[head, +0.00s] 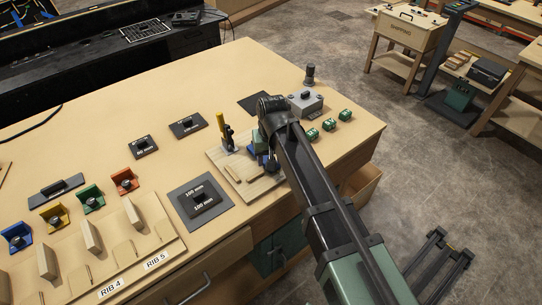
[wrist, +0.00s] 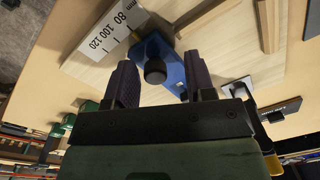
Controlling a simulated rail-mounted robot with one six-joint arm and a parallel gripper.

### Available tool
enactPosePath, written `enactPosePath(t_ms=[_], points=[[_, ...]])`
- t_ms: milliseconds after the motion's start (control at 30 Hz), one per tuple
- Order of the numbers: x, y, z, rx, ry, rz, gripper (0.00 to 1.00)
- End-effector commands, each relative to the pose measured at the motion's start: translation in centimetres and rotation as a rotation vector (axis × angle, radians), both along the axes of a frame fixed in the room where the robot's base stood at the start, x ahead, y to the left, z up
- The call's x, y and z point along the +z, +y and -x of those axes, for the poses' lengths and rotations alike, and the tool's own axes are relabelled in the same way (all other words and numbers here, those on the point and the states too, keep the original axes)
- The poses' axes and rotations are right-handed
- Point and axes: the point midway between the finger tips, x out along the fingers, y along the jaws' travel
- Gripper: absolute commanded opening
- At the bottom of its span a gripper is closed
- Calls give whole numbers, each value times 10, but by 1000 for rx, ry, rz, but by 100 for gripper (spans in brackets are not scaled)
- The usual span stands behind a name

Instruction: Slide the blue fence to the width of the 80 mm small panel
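The blue fence (wrist: 176,69) with its round black knob (wrist: 154,71) stands on a light wooden board beside a white scale (wrist: 106,32) marked 80, 100 and 120 in the wrist view. Its edge lies near the scale's ticks, but I cannot read the exact setting. My gripper (wrist: 162,82) is open, with one dark finger on each side of the knob and visible gaps between. In the head view the fence (head: 268,163) is mostly hidden by my arm at the board (head: 222,158). Several dark panels lie on the table; I cannot tell which is the 80 mm one.
A yellow-topped upright tool (head: 226,133) stands at the board's back left. A grey box (head: 305,103) and small green blocks (head: 345,115) lie to the right. A plate marked 100 mm (head: 182,190) lies left of the board. Wooden strips (wrist: 268,24) lie on the board.

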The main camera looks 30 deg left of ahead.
Motion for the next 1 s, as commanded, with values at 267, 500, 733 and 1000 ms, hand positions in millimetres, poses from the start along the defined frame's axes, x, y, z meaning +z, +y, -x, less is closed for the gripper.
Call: enactPosePath(t_ms=[267, 500, 733, 1000], points=[[6, 0, -1, -1, -1, 0, 50], [54, -1, -2, 0, -1, 0, 50], [105, -2, -3, 0, 0, 0, 50], [108, -3, -3, 0, 0, 0, 50]])
